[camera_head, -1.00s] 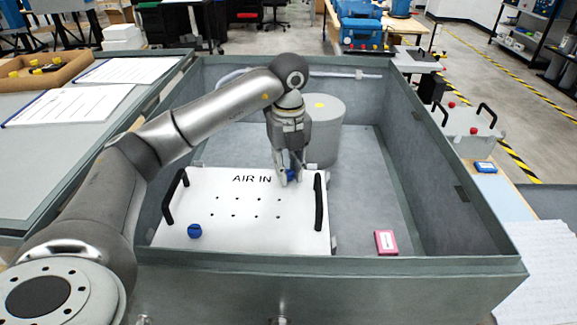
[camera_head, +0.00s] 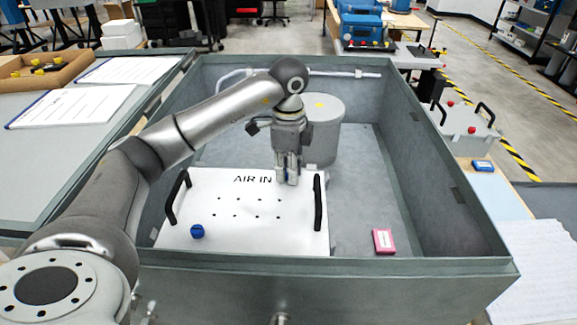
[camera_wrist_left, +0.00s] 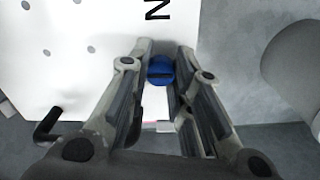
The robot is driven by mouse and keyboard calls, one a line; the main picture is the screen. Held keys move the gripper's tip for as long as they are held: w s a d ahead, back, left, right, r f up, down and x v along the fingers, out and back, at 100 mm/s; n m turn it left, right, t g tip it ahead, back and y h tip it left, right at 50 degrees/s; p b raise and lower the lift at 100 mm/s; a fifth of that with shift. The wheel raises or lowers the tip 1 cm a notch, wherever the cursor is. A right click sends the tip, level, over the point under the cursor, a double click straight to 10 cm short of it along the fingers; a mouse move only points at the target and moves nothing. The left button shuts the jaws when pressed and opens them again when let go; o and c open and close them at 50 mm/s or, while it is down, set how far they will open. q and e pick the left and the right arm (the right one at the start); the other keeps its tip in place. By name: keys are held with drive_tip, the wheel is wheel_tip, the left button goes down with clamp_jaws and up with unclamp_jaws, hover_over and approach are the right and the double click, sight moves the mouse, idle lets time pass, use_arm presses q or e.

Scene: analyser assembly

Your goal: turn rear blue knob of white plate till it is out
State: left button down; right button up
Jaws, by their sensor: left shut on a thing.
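The white plate (camera_head: 242,228) with "AIR IN" lettering, rows of small holes and two black handles lies in the grey bin. The rear blue knob (camera_wrist_left: 161,70) sits at the plate's rear edge, between the fingers of my left gripper (camera_wrist_left: 161,75) in the left wrist view. In the head view my left gripper (camera_head: 287,180) points straight down at the rear edge and hides most of that knob. It is shut on the knob. The front blue knob (camera_head: 197,231) sits at the plate's front left. My right gripper is not in view.
The grey bin's walls (camera_head: 440,190) surround the plate. A grey cylinder (camera_head: 322,135) with a yellow dot stands just behind and right of my left gripper. A pink box (camera_head: 384,241) lies at the front right of the bin floor. The floor right of the plate is otherwise clear.

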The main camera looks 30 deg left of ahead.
use_arm(q)
drive_tip(key=n, duration=0.1)
drive_tip(key=n+p, duration=0.1)
drive_tip(key=shift+s+d+f+n, duration=0.15)
drive_tip(key=shift+s+f+n, duration=0.05)
drive_tip(key=shift+n, duration=0.2)
drive_tip(key=n+p, duration=0.4)
drive_tip(key=p, duration=0.4)
drive_tip(key=n+p, duration=0.3)
drive_tip(key=p, duration=0.5)
drive_tip(key=shift+r+n+p, duration=0.2)
drive_tip(key=shift+n+p, duration=0.2)
drive_tip(key=shift+f+n+p, duration=0.15)
drive_tip(key=shift+n+p, duration=0.25)
drive_tip(key=shift+p, duration=0.3)
drive_tip(key=shift+f, duration=0.1)
drive_tip(key=c, duration=1.6)
unclamp_jaws()
drive_tip(key=shift+f, duration=0.1)
drive_tip(key=o, duration=0.3)
drive_tip(key=shift+w, duration=0.15)
drive_tip(key=shift+o, duration=0.2)
drive_tip(key=shift+w, duration=0.1)
